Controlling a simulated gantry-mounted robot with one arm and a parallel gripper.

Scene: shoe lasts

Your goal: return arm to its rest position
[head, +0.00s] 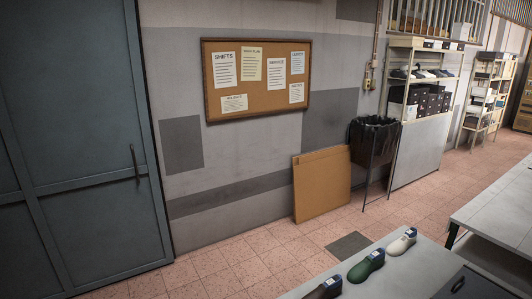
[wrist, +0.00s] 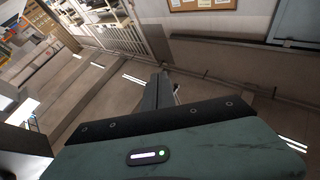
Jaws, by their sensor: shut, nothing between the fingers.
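My gripper (wrist: 164,78) shows in the wrist view as dark fingers beyond a green housing with a black edge. The fingers are together with nothing between them, clear of any object in that view. The picture there is tilted. My gripper is not in the head view. Three shoe lasts stand in a row on a pale bench top (head: 392,276) at the lower right of the head view: a white one (head: 403,242), a green one (head: 367,265) and a dark brown one (head: 326,289), cut by the frame's bottom edge.
A second pale table (head: 498,212) stands at the right. Along the wall are a black-lined bin (head: 374,142), a leaning brown board (head: 322,184), a notice board (head: 256,78), shelves (head: 420,87) and a grey door (head: 75,140). The tiled floor before the door is clear.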

